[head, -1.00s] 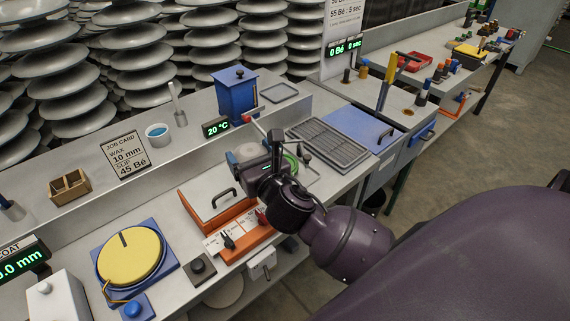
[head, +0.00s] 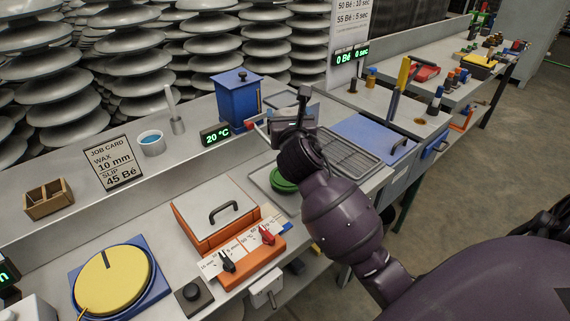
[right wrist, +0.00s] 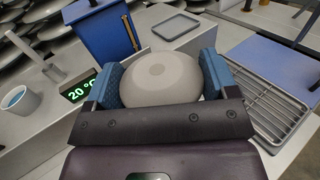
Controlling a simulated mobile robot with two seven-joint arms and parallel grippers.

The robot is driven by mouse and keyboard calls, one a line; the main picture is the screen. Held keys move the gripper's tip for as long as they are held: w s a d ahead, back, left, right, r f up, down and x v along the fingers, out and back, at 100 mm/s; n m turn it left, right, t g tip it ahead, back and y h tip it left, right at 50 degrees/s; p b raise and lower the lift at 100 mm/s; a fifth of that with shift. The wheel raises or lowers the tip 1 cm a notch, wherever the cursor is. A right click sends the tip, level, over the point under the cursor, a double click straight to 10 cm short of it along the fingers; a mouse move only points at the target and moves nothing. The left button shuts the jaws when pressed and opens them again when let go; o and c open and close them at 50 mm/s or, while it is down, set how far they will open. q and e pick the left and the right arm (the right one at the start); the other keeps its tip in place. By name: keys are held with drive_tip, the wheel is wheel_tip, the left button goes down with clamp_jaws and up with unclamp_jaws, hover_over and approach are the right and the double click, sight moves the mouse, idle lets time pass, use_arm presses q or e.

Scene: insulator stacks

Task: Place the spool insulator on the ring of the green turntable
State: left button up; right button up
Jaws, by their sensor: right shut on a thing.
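My right gripper (right wrist: 160,82) is shut on a pale grey, rounded spool insulator (right wrist: 160,75), which sits between the two blue finger pads in the right wrist view. Its lower part is hidden by the gripper body. In the head view my right gripper (head: 285,122) is raised over the back of the bench, in front of the blue box, and mostly hides the insulator. The green turntable (head: 283,183) stands on the bench below and slightly left of my right wrist, partly covered by my arm. Its ring cannot be made out clearly. My left gripper is not in view.
A grey slatted rack (head: 345,155) lies right of the turntable. A blue box (head: 238,100) stands behind it. An orange box with a grey lid (head: 215,215) and a yellow disc on a blue base (head: 112,280) are to the left. Stacked grey discs fill the back.

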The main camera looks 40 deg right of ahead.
wheel_tip(320, 180, down, 13)
drive_tip(key=b, duration=0.4)
drive_tip(key=shift+b, duration=0.3)
drive_tip(key=shift+r, duration=0.15)
drive_tip(key=o, duration=0.8)
drive_tip(key=shift+f, duration=0.2)
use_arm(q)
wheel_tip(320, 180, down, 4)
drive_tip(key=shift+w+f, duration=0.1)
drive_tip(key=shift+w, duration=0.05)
use_arm(e)
drive_tip(key=shift+o, duration=0.6)
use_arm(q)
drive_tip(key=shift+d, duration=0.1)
use_arm(e)
drive_tip(key=shift+r, duration=0.1)
